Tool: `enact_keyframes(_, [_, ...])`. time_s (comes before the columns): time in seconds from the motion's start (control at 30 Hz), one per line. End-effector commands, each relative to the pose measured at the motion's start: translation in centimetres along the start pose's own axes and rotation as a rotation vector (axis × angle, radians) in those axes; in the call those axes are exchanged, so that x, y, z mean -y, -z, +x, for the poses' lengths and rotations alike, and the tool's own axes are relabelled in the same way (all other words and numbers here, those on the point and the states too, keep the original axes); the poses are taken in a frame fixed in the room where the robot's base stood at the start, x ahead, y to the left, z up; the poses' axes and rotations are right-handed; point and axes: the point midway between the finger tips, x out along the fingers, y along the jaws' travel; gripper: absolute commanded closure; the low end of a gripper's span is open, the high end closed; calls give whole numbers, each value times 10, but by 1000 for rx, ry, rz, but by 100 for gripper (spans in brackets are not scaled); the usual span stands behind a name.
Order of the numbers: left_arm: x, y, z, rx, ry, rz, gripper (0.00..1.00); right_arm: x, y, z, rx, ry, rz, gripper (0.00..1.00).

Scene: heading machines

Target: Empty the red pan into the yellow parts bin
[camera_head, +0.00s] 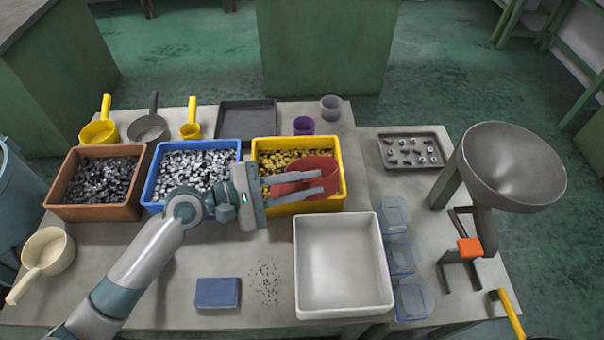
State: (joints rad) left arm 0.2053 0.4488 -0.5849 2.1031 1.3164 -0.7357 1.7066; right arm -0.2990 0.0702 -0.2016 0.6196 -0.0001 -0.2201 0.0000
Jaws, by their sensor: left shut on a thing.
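The red pan (314,167) is held over the yellow parts bin (344,172) in the head view. My left gripper (315,183) is shut on the pan, with its fingers reaching across from the left. The pan looks tilted, and its inside is mostly hidden, so I cannot tell what is in it. The yellow bin holds many small brass-coloured parts, and the pan and fingers cover part of its right and front side. My right gripper is not in view.
A blue bin (151,190) and a brown bin (95,212) of parts stand to the left. An empty white tray (342,265), clear boxes (393,215) and a blue block (217,292) lie in front. A metal funnel (510,165) stands right.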

Motion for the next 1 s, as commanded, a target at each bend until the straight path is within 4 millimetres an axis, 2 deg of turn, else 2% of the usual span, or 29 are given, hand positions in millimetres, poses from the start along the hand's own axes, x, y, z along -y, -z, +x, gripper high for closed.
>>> enact_keyframes(0.1, [11,0,2,-15,-10,122,100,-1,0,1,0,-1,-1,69])
enact_keyframes(0.4, [16,-5,2,-47,-26,346,100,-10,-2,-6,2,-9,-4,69])
enact_keyframes(1.0, [16,-4,2,-50,-28,365,100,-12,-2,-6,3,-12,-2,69])
